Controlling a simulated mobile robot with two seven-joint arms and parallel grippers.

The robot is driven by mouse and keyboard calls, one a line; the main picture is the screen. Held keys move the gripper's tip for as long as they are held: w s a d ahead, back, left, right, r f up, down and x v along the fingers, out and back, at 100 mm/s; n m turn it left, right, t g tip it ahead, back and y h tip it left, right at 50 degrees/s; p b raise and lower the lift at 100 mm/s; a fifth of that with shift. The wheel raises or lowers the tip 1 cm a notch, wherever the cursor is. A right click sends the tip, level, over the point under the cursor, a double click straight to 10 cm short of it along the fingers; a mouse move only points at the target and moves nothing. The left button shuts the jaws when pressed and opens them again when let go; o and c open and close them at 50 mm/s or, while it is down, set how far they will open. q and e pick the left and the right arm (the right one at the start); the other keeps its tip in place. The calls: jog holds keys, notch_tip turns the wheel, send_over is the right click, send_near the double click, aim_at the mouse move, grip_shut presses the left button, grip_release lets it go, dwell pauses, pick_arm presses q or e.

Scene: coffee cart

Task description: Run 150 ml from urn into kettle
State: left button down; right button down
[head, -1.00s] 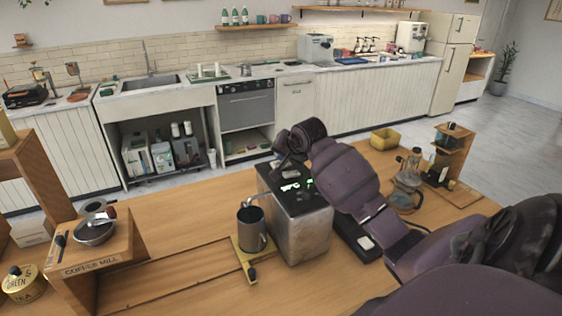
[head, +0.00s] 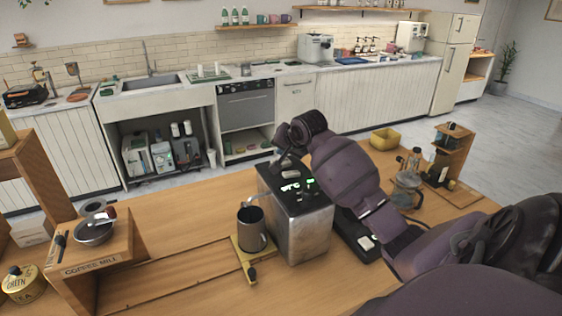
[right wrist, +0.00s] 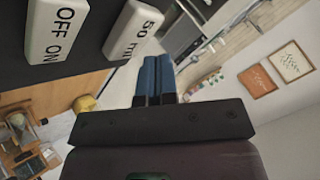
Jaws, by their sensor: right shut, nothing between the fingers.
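The urn (head: 310,235) is a steel box with a dark top and lit green marks, standing on the wooden cart. A grey metal kettle (head: 251,230) stands upright at its left side, under the short spout, on a yellow stand. My right gripper (head: 284,160) is above the urn's top, shut and empty. In the right wrist view, its blue fingers (right wrist: 153,78) are together beside a white button marked "50 ml" (right wrist: 133,30). A white switch marked "OFF ON" (right wrist: 56,30) is further left. I cannot tell whether the fingertips touch the button. My left gripper is not in view.
A coffee mill box (head: 95,250) stands at the cart's left. A glass pot (head: 405,188), a yellow bin (head: 384,139) and a small wooden rack (head: 452,150) are at the right. The cart top left of the kettle is mostly clear.

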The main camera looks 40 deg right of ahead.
jog(key=shift+r, duration=0.1)
jog(key=shift+r, duration=2.45)
jog(key=shift+f, duration=0.1)
